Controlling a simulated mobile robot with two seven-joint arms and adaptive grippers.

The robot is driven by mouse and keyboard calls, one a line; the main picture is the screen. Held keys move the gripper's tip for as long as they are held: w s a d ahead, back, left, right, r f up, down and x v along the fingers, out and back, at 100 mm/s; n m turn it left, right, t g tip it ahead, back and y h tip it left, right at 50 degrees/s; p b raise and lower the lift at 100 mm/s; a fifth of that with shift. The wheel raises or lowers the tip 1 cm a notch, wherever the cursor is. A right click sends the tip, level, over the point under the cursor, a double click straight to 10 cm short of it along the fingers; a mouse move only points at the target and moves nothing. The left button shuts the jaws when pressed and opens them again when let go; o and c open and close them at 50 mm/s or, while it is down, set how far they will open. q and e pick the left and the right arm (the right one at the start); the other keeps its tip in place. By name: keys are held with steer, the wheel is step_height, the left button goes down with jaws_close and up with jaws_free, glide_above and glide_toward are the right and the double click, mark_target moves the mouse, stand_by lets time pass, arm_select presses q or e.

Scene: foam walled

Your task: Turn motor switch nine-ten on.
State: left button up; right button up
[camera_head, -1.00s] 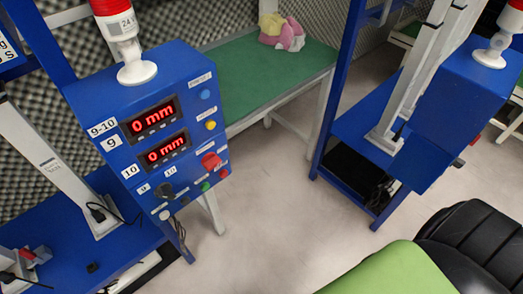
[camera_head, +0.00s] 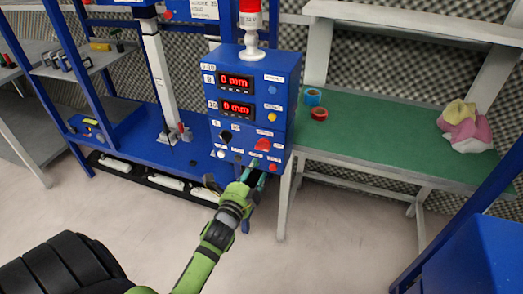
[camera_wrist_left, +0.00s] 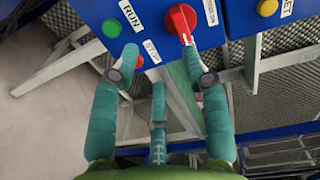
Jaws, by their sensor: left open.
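The blue control box (camera_head: 283,130) labelled 9-10 stands in the middle of the head view, with two red displays reading 0 mm. A red rotary switch (camera_head: 262,145) is low on its front; it also shows in the left wrist view (camera_wrist_left: 180,20), beside a partly cut-off label. My left gripper (camera_head: 254,171) is open and empty, its teal fingers close to the lower part of the panel. In the left wrist view my left gripper (camera_wrist_left: 158,72) has its fingers spread below the red switch, one fingertip near it; contact cannot be told. My right gripper is out of view.
Near the switch are a green RUN button (camera_wrist_left: 112,28), a red STOP button (camera_wrist_left: 139,62) and a yellow button (camera_wrist_left: 267,8). A black knob (camera_head: 225,136) is left on the panel. A green-topped table (camera_head: 375,136) stands right. Open floor (camera_head: 330,235) lies in front.

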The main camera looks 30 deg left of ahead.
mark_target(261, 150)
arm_select(q)
steer(key=shift+m, duration=0.3)
steer(key=w, duration=0.2)
steer(key=w+a+r, duration=0.1)
steer(key=w, duration=0.1)
steer(key=w+r, duration=0.1)
steer(key=w, duration=0.2)
steer(key=shift+a+r+p, duration=0.1)
steer(key=shift+a+p, duration=0.25)
steer(key=shift+a, duration=0.05)
steer(key=shift+t, duration=0.3)
jaws_close()
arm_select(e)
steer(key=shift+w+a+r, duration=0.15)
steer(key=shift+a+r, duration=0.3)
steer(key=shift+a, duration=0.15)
